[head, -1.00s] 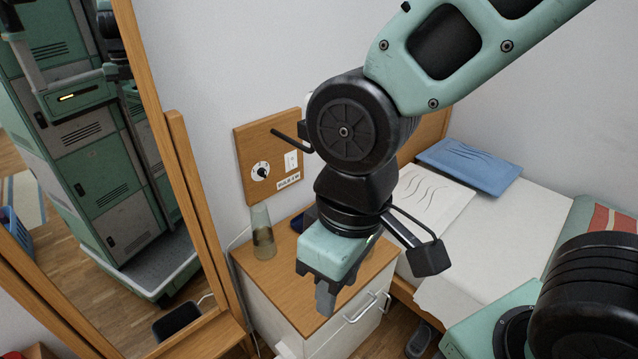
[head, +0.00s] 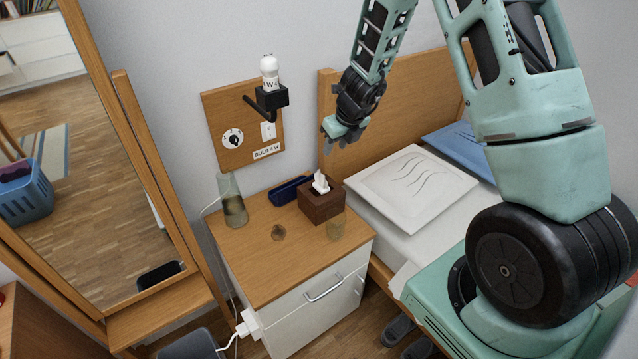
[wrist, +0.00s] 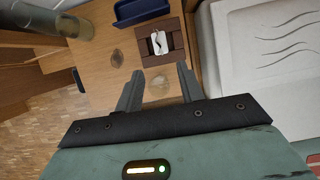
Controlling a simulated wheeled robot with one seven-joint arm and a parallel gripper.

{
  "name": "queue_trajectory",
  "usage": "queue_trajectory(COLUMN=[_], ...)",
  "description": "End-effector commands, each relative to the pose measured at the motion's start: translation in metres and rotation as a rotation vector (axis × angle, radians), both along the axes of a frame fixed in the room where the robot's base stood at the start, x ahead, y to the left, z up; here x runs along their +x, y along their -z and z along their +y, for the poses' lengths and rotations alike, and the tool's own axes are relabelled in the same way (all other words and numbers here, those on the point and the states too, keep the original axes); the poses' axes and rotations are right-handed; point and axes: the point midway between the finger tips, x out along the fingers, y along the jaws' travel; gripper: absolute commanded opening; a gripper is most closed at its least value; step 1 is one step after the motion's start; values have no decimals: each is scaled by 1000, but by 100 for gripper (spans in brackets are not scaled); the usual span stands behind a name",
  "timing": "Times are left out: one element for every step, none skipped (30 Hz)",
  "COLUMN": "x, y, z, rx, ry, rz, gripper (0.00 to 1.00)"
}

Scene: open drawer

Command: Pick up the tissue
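A white tissue (head: 320,183) sticks up out of the top of a dark brown wooden tissue box (head: 322,207), which stands on the bedside cabinet. The tissue (wrist: 158,43) and the box (wrist: 176,57) also show beyond my fingertips in the wrist view.
A wall lamp (head: 270,85) hangs above. A bed with a pillow (head: 410,187) lies to the right.

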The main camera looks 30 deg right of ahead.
Motion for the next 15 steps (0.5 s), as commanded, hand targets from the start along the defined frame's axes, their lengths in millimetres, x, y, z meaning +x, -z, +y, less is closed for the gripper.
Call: queue_trajectory(x=[2,4,7,9,11,15,17,19,23,25,27,31,33,35,37], y=[9,14,21,28,34,42,48,53,61,67,72,79,84,89,95], z=[-1,-1,-1,0,0,0,1,1,1,1,2,2,2,2,2], rx=[2,2,3,4,4,2,3,3,3,3,4,3,2,3,3], ry=[8,8,6,6,4,3,2,3,3,3,2,1,0,0,0], rz=[2,2,2,2,3,2,2,2,2,2,2,2,2,2,1], gripper=[38,38,38,38,38,38,38,38,38,38,38,38,38,38,38])
